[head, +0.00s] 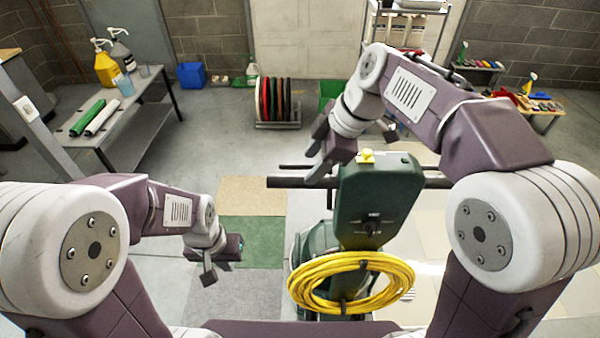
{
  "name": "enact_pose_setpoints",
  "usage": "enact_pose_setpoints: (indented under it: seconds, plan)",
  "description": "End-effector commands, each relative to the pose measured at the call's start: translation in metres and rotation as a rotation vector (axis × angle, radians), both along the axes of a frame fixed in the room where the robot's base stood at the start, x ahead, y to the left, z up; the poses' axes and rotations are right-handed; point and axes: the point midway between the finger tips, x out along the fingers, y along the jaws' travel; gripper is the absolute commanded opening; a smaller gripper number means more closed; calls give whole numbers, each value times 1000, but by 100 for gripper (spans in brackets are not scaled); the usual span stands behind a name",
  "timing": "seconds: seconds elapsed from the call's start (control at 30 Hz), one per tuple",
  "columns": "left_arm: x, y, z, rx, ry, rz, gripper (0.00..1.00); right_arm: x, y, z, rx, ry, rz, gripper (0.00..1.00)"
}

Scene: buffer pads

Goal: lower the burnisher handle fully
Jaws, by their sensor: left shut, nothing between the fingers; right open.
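The burnisher is a green machine; its upright control head (378,205) has a yellow button on top and a dark knob on its face. The dark handle bar (290,182) runs crosswise behind the head, sticking out on both sides. A coiled yellow cord (350,284) hangs in front. My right gripper (322,165) is open at the left part of the bar; I cannot tell whether the bar is between its fingers or touched. My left gripper (220,264) is shut and empty, low to the left of the burnisher, apart from it. The lower body is partly hidden by the cord.
Tan, green and grey floor pads (250,230) lie left of the burnisher. A rack of round pads (278,103) stands behind. A grey table (125,115) with bottles and rolls is at the left.

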Motion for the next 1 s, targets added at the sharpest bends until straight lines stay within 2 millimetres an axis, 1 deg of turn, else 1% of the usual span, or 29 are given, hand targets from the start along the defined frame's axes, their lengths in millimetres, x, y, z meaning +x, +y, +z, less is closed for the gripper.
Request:
enact_pose_setpoints:
  seconds: [0.03,0.2,0.33,0.47,0.7,0.77,0.8,0.9,1.0]
  plan:
    - [0,0,0,0,0,0,0,0,4,-11,-2,6,2,52]
    - [0,0,3,0,0,0,0,7,18,-43,-1,6,1,52]
    - [0,0,4,0,0,0,0,11,26,-61,-1,5,1,52]
    - [0,0,5,0,0,0,0,13,29,-69,-1,2,1,52]
    - [0,0,5,0,0,0,0,14,29,-70,-1,1,0,52]
    - [0,0,5,0,0,0,0,14,29,-70,-1,1,-1,36]
    - [0,0,5,0,0,0,0,14,29,-70,-1,1,-1,24]
    - [0,0,5,0,0,0,0,14,29,-70,-1,1,-1,0]
    - [0,0,5,0,0,0,0,14,29,-70,-1,0,-1,0]
